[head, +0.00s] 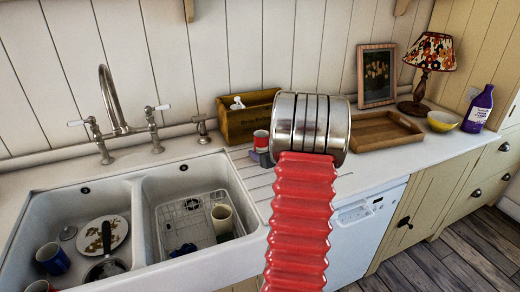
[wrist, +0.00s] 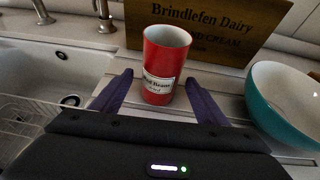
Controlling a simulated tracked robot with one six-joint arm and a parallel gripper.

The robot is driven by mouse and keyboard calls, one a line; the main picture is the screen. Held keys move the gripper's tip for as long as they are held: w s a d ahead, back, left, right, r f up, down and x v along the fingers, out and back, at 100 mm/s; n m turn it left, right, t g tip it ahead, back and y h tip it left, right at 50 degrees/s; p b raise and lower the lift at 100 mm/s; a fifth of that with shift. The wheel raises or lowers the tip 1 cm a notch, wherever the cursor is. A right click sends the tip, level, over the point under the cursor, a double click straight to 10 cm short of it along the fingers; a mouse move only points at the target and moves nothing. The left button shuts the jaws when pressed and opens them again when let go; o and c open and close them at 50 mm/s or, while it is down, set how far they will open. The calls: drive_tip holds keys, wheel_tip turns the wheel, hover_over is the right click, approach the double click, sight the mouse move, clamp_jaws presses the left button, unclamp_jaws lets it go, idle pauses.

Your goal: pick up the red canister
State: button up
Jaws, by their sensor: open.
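The red canister (wrist: 165,62) stands upright on the counter in front of a wooden crate. It has a white label and an open-looking top. In the wrist view my gripper (wrist: 159,78) is open, with one purple finger on each side of the canister's lower part. I cannot tell whether either finger touches it. In the head view the canister (head: 261,138) shows small, partly hidden behind my own arm, and most of my gripper is hidden too.
The wooden crate (wrist: 205,27) stands close behind the canister. A teal bowl (wrist: 268,115) is close on the right. The double sink (head: 135,190) with dishes lies left. A wooden tray (head: 375,122), yellow bowl (head: 442,122), purple bottle (head: 479,108) and lamp (head: 428,52) stand further right.

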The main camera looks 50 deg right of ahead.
sight(257, 149)
drive_tip(key=shift+x, duration=1.05)
drive_tip(key=shift+x, duration=2.6)
drive_tip(key=shift+c, duration=0.6)
drive_tip(key=c, duration=1.2)
drive_tip(key=shift+o, duration=0.2)
wheel_tip(257, 149, up, 10)
